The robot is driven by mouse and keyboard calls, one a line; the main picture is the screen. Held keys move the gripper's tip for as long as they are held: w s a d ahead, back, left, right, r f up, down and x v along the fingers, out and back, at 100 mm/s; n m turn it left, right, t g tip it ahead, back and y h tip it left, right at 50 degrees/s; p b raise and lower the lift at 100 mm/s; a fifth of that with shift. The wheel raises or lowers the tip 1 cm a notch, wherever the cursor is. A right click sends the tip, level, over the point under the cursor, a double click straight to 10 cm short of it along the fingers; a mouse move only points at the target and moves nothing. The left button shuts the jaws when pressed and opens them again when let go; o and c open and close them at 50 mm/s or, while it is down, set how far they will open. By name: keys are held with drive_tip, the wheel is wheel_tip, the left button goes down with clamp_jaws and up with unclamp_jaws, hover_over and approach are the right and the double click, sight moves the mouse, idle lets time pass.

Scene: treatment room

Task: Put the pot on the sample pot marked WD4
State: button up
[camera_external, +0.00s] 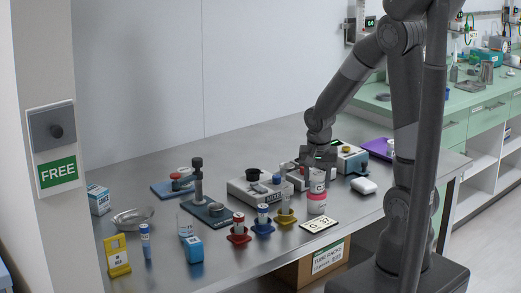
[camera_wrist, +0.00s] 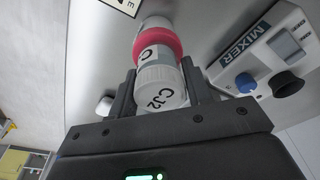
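A white-lidded pot marked C-32 (camera_wrist: 160,85) sits between the fingers of my gripper (camera_wrist: 158,72), which look closed against its sides. In the outside view my gripper (camera_external: 319,162) is above the right part of the steel table, around the top of this pot (camera_external: 317,179). Directly below the white part is a pink-banded part with a white base (camera_external: 317,207); it also shows in the wrist view (camera_wrist: 158,42). I cannot tell whether this is a separate pot beneath or exactly how the two touch. No WD4 mark is readable.
The mixer (camera_external: 258,188) stands left of the pots. A black-edged card (camera_external: 320,225) lies in front, and a white rounded object (camera_external: 364,185) lies to the right. Small tubes on red, blue and yellow bases (camera_external: 239,235) stand at the front left. The table's front edge is close.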

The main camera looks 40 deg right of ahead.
sight(318, 175)
drive_tip(key=o, duration=0.3)
drive_tip(key=shift+o, duration=0.2)
wheel_tip(318, 175, up, 12)
drive_tip(key=s+a, duration=0.1)
drive_tip(key=s+a+r+n+t, duration=0.1)
drive_tip(key=s+r+n+t, duration=0.1)
drive_tip(key=s, duration=0.4)
drive_tip(key=s+a+r+n+t+y, duration=0.1)
drive_tip(key=s+r+n+t, duration=0.1)
drive_tip(key=s+r+n, duration=0.3)
drive_tip(key=shift+s+r+n, duration=0.3)
drive_tip(key=shift+s+n, duration=0.45)
drive_tip(key=shift+n, duration=0.25)
drive_tip(key=shift+a, duration=0.1)
